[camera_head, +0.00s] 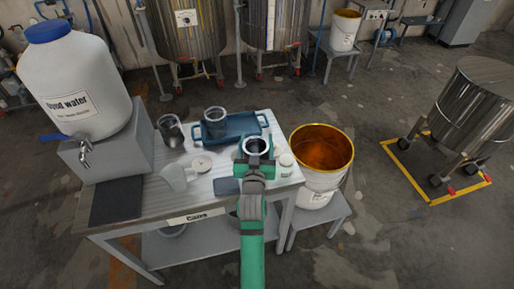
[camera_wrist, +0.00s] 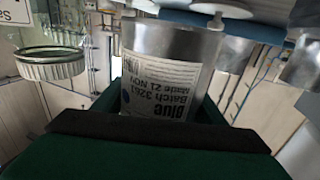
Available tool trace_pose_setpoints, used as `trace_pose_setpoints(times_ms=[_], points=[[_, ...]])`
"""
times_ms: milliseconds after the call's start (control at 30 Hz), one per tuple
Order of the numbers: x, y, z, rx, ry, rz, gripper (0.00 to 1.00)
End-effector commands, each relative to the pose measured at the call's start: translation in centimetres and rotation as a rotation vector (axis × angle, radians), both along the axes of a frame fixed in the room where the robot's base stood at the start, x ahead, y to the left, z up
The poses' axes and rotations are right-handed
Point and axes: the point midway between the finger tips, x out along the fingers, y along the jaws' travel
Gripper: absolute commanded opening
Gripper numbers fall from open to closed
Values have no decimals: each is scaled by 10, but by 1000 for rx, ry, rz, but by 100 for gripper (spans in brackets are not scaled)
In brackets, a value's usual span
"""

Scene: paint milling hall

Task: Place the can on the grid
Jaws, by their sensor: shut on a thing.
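A metal can (camera_head: 257,145) is held in my gripper (camera_head: 256,163) over the right part of the table, in front of the blue tray. In the wrist view the can (camera_wrist: 168,45) shows a white label with "Blue" and "Batch", upside down in the picture. My gripper's dark pads (camera_wrist: 160,125) are shut around the can's lower part. A dark flat rectangle (camera_head: 117,201) lies below the water tap at the table's left; I cannot tell if it is the grid. Whether the can touches the table is unclear.
A blue tray (camera_head: 243,127) holds another metal can (camera_head: 215,122); one more can (camera_head: 171,130) stands left of it. A clear jug (camera_head: 178,175), a white lid (camera_head: 202,164) and a small white pot (camera_head: 286,163) are nearby. A water tank (camera_head: 75,85) stands left, an orange-filled bucket (camera_head: 321,155) right.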

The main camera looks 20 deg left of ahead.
Motion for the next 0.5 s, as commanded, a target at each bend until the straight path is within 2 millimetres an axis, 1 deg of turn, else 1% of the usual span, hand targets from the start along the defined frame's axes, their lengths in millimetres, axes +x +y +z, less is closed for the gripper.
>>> trace_pose_setpoints(times_ms=[200, 267, 500], points=[[-1, -2, -29, -1, 3, -3, 42], [-1, -2, -32, 0, 1, -3, 42], [-1, -2, -32, 0, 0, -3, 42]])
